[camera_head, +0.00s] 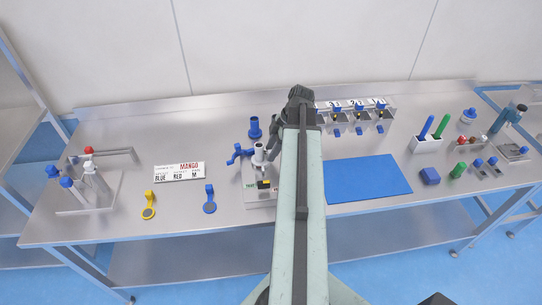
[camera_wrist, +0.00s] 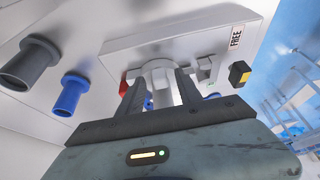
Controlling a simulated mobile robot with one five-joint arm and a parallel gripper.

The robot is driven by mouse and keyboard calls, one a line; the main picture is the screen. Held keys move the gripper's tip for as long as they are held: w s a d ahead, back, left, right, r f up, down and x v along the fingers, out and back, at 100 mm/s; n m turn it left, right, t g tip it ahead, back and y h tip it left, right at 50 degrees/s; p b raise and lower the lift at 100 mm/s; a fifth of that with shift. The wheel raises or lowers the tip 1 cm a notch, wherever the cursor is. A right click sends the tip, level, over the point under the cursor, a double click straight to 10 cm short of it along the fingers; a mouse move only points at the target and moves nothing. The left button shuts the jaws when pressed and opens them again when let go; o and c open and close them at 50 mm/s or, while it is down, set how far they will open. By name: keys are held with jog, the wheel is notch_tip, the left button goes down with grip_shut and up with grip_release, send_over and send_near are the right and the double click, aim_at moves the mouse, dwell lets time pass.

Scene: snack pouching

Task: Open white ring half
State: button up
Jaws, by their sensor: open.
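A white-grey ring-shaped clamp part (camera_wrist: 158,66) sits on the face of a white station in the wrist view. I take it for the white ring half; its far side is hidden. My gripper (camera_wrist: 164,86) is open, its two dark fingers on either side of the part's lower portion. I cannot tell whether they touch it. In the head view my gripper (camera_head: 268,152) is at the small station (camera_head: 253,197), mostly hidden by my arm, beside a grey-white cylinder (camera_head: 258,157).
A blue cylinder (camera_head: 254,128) and a blue handle (camera_head: 238,152) stand close by on the left. A blue mat (camera_head: 368,179) lies to the right. A label card (camera_head: 180,172) lies left.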

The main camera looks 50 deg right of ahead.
grip_shut()
jog(key=shift+s, duration=0.1)
dwell(1.3)
